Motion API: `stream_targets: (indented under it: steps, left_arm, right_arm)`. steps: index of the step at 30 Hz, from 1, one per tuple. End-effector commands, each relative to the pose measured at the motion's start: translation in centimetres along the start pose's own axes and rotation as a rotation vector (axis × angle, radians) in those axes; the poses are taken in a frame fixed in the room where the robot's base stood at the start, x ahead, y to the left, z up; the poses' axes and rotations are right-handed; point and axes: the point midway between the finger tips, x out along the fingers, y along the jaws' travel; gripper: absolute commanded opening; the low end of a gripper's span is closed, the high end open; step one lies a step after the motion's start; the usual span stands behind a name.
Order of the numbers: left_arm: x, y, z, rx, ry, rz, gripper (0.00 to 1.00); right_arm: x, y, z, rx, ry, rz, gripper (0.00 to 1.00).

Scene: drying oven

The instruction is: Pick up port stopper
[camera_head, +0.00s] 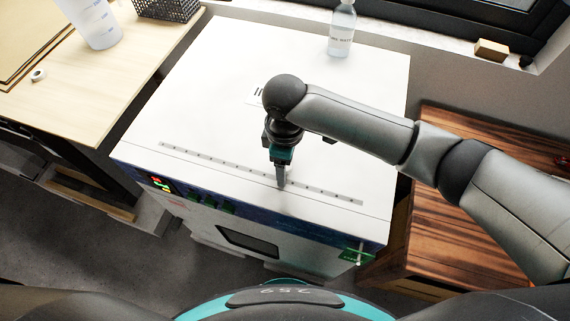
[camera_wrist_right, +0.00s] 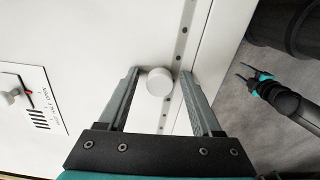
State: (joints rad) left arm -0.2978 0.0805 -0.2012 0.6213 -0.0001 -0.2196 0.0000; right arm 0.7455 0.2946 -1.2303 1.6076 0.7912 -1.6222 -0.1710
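The port stopper, a small round pale grey cap (camera_wrist_right: 160,81), is on the white top of the drying oven (camera_head: 215,85), beside the dotted strip. My right gripper (camera_wrist_right: 160,73) points down at the oven top with its fingers apart, one on each side of the stopper. A gap shows on the left of the stopper; on the right I cannot tell whether the finger touches it. In the head view the right gripper (camera_head: 282,184) is over the strip near the front edge and hides the stopper. My left gripper (camera_wrist_right: 242,71) shows open and empty in the right wrist view, away from the oven.
A labelled plate with a small knob (camera_wrist_right: 12,97) lies on the oven top. A clear bottle (camera_head: 342,30) stands at its back edge. A wooden table (camera_head: 120,85) on the left holds a beaker (camera_head: 95,22). A brown wooden surface (camera_head: 450,230) is on the right.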

Motion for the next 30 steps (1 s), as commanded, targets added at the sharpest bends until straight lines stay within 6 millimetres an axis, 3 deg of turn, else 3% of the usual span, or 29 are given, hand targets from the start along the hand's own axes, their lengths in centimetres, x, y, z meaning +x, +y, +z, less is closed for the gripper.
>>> stream_targets:
  steps: [2, 17, 30]
  left_arm:
    - [-0.01, 0.03, 0.16, 0.000, -0.003, 0.000, 0.50]
    - [-0.01, 0.04, 0.31, -0.001, -0.005, 0.000, 0.50]
    - [-0.05, 0.03, 0.31, -0.002, -0.005, 0.000, 0.50]
  right_arm:
    - [-0.03, 0.00, -0.02, 0.000, 0.000, 0.000, 0.56]
    - [-0.06, 0.00, -0.01, 0.000, 0.000, 0.000, 0.00]
    - [-0.28, 0.02, -0.02, 0.000, 0.001, 0.000, 0.00]
